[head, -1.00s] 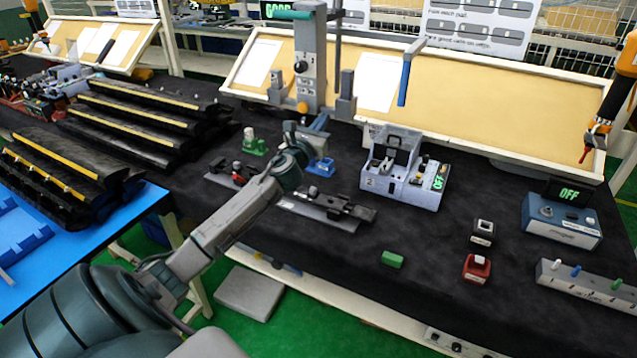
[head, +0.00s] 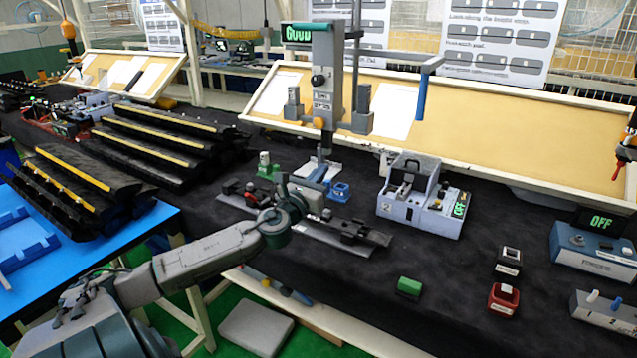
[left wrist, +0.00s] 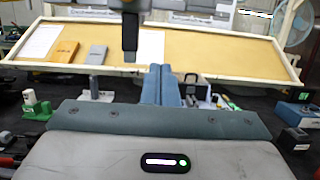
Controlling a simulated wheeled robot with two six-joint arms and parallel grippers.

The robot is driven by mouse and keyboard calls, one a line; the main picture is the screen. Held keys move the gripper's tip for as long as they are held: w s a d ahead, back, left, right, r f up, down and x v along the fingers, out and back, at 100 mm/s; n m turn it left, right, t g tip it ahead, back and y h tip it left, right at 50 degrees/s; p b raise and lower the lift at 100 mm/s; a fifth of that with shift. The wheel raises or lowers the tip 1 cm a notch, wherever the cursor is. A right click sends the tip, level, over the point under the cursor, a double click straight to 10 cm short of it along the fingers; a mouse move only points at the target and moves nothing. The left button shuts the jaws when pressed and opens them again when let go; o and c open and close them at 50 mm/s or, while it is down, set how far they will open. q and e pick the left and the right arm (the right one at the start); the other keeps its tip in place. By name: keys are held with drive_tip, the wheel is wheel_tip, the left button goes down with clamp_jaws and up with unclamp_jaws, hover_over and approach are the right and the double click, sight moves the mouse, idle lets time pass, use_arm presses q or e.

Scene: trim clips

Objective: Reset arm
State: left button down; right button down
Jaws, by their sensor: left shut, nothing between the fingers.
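My left arm comes in from the lower left of the head view. A long black fixture (head: 350,232) lies beside and below the gripper, partly hidden by the arm. A small blue fixture (head: 340,190) stands just right of the fingers. My right gripper is not in view.
A grey tester (head: 425,200) reading OFF stands right of the press. A green block (head: 409,287), a red button box (head: 503,299) and a blue box (head: 592,247) lie further right. Stepped black racks (head: 150,145) stand left. The bench front middle is fairly clear.

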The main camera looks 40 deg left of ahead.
use_arm(q)
drive_tip(key=shift+s+f, duration=0.1)
drive_tip(key=shift+s, duration=0.3)
idle(0.3)
